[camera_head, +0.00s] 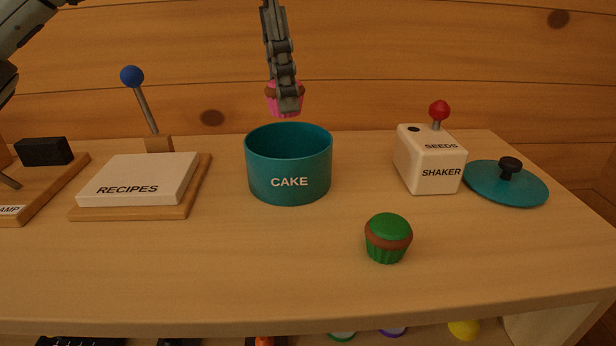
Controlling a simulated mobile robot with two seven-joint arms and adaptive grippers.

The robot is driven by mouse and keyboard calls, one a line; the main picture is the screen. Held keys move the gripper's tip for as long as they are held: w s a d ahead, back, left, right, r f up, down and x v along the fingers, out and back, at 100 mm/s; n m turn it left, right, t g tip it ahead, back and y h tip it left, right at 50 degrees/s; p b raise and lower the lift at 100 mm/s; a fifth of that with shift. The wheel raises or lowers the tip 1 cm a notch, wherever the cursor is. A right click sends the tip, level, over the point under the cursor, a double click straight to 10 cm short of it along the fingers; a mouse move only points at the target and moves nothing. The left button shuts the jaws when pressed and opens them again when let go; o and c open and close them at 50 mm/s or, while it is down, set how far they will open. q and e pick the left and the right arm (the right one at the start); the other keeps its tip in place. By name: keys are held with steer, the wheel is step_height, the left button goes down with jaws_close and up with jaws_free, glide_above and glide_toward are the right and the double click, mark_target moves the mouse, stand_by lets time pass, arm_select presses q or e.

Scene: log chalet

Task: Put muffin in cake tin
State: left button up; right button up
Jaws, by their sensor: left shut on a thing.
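A teal round cake tin (289,183) marked CAKE stands open on the table. My left gripper (288,100) is shut on a pink muffin (273,103) with a brown band. It holds the muffin above the tin's back rim, and the fingers cover the muffin's middle. A second muffin (388,238), green with a brown band, stands upright on the table in front and to the right of the tin. My right gripper is not in view.
A teal lid (506,185) with a black knob lies at the right beside a white seeds shaker (431,160) with a red knob. A recipes block (137,181) and a blue-knobbed lever (143,100) stand left. The table (250,265) front is mostly clear.

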arm_select(q)
steer(key=f, duration=0.6)
steer(key=shift+w+d, duration=0.1)
steer(key=shift+w, duration=0.1)
step_height(320, 180, down, 4)
steer(key=shift+r, duration=0.1)
steer(key=shift+f, duration=0.2)
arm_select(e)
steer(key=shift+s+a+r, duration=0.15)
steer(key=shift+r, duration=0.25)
arm_select(q)
steer(key=shift+f+b, duration=0.1)
steer(key=shift+b, duration=0.2)
steer(key=o, duration=0.7)
steer(key=shift+o, duration=0.8)
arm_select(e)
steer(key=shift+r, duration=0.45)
